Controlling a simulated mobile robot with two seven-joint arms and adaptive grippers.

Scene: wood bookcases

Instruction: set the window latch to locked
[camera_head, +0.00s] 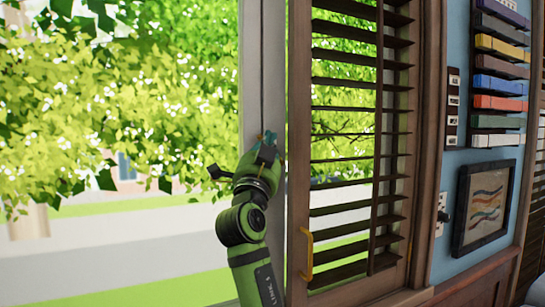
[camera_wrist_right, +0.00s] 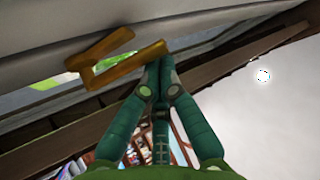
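In the head view my right gripper (camera_head: 268,145), with teal fingers on a green arm, is raised against the pale window frame post (camera_head: 262,60). In the right wrist view its fingers (camera_wrist_right: 160,64) are shut, with the tips together. A golden-brown angular fitting (camera_wrist_right: 108,67), which looks like the latch, is mounted on the frame beside these fingertips. Its right end reaches the tips; I cannot tell whether they touch it. I cannot make out the latch in the head view, where the gripper may hide it. My left gripper is not in view.
A brown louvred shutter (camera_head: 297,180) with a yellow handle (camera_head: 308,257) stands just right of the gripper. Colored bars (camera_head: 500,83) and a framed picture (camera_head: 485,205) hang on the blue wall farther right. Bright foliage (camera_head: 90,100) shows outside the window.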

